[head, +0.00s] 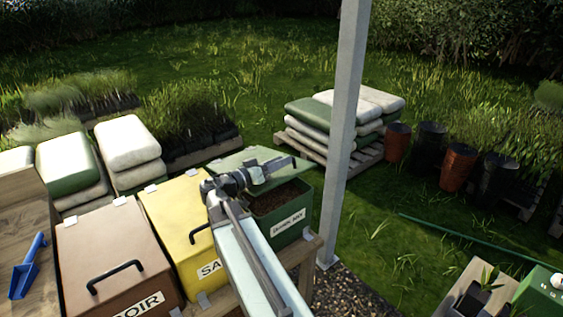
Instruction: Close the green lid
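The green bin (300,217) stands at the right end of a row of bins. Its front carries a white label, and brown soil (280,197) shows inside. The green lid (236,160) is raised at the back of the bin, so the bin is open. My gripper (290,164) is above the bin opening, in front of the lid. My arm crosses the picture below it and hides part of the green bin and of the yellow bin. I cannot tell whether the gripper touches the lid or whether its fingers are apart.
The yellow bin (172,215) and the brown bin (95,250) have closed lids with black handles. A blue scoop (27,268) lies at the left. A grey post (343,130) rises just right of the green bin.

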